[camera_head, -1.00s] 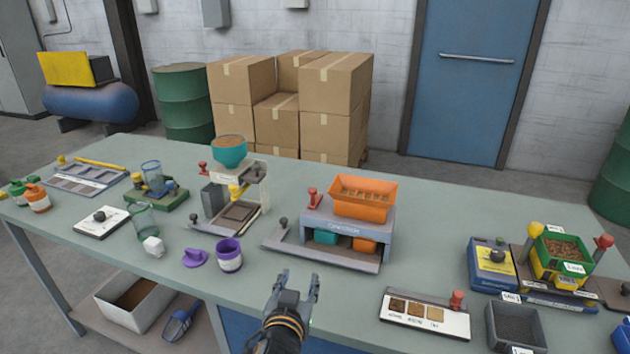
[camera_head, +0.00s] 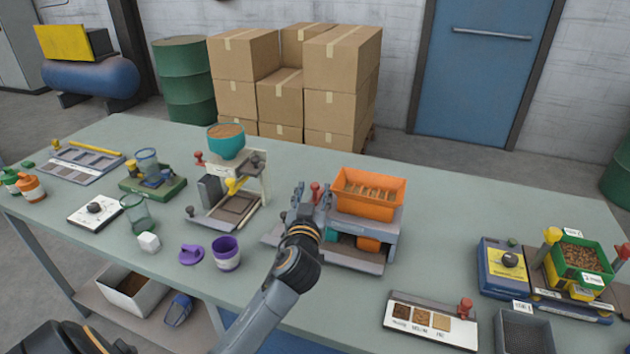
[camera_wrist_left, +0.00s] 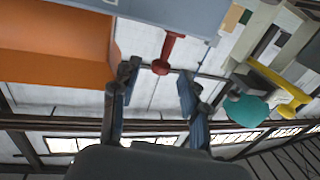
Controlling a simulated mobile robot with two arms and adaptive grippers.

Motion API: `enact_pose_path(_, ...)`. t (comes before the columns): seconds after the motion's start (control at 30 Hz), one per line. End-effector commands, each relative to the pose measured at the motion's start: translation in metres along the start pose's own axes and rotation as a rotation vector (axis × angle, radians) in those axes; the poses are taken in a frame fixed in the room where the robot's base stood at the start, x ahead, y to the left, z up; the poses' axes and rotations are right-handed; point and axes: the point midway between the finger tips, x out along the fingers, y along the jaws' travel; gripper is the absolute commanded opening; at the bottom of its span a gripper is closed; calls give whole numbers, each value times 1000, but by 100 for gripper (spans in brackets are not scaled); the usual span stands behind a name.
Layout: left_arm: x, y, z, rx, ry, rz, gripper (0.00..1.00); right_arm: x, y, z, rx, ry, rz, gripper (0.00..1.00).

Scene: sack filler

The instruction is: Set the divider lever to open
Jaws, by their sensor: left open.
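A grey machine (camera_head: 355,256) with an orange hopper (camera_head: 368,193) stands mid-table. A red lever (camera_head: 315,189) with a round knob stands at the left of its hopper. This appears to be the divider lever; its label cannot be read. My left gripper (camera_head: 312,202) is open at this lever, its fingers partly covering it. In the left wrist view, the red lever (camera_wrist_left: 168,50) shows between the spread fingers of my left gripper (camera_wrist_left: 158,80), its knob near the fingertips. Contact cannot be told. The right gripper is not in view.
A filler stand (camera_head: 235,195) with a teal funnel (camera_head: 226,142) stands left of my gripper. A purple cup (camera_head: 227,254) and a purple lid (camera_head: 191,255) sit near the front. A sample board (camera_head: 432,322) lies to the right.

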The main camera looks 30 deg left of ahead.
Motion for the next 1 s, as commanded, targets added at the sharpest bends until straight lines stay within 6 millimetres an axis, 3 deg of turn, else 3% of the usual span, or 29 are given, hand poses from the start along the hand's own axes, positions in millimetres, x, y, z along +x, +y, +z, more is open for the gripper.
enact_pose_path(0.2, 26, 0, 0, 2, 0, 1, 45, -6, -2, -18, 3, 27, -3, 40)
enact_pose_path(0.57, 32, 0, 0, 0, -1, 1, 45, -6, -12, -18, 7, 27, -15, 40)
enact_pose_path(0.8, 32, 0, 0, 0, -1, 1, 0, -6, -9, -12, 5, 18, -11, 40)
enact_pose_path(1.0, 32, 0, 0, 0, -1, 3, 0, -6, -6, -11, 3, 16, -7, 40)
